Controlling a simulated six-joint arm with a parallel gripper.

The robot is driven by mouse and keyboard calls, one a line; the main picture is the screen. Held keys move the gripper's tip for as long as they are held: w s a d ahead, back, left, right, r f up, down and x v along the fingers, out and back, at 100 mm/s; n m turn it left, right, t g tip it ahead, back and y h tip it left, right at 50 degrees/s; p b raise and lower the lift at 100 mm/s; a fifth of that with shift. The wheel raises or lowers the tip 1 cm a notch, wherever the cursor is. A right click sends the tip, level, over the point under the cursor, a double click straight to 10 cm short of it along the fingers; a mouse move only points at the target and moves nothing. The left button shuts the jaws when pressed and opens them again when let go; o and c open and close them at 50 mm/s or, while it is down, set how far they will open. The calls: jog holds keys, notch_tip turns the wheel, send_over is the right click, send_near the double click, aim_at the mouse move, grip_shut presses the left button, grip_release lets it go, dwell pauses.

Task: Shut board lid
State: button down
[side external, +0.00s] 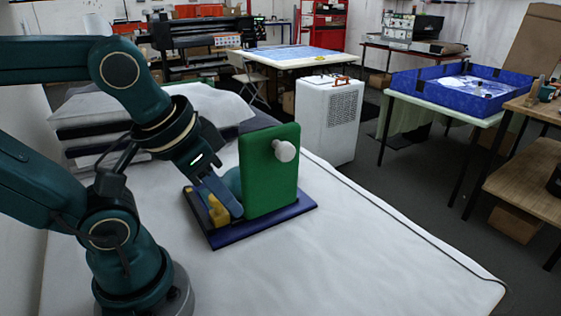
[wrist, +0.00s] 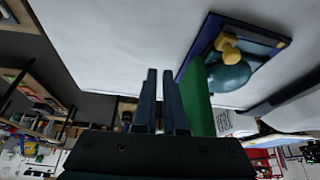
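The board is a dark blue base (side external: 233,235) lying on the white table. In the wrist view the lid shows edge-on (wrist: 196,100), just right of my fingers, and the base corner (wrist: 212,27) shows above. My gripper (side external: 233,210) is low beside the lid's left face, fingers pointing down. In the wrist view its two fingers (wrist: 160,75) are close together with nothing visible between them. Whether they touch the lid cannot be told.
A yellow piece (side external: 218,210) and a teal rounded piece (side external: 232,181) sit on the base left of the lid, partly hidden by my gripper. Dark stacked items under white cloth (side external: 205,103) lie behind. The table (side external: 370,265) is clear to the right.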

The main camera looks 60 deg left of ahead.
jog(key=w+a+r+n+g+y, duration=0.15)
jog(key=w+r+y, duration=0.3)
jog(key=r, duration=0.55)
jog(key=w+d+m+t, duration=0.1)
jog(key=w+d, duration=0.3)
jog(key=d, duration=0.5)
jog(key=w+a+f, duration=0.3)
jog(key=a+f, duration=0.4)
jog(key=a, duration=0.2)
jog(key=shift+w+y, duration=0.4)
jog(key=shift+y, duration=0.05)
jog(key=shift+r, duration=0.1)
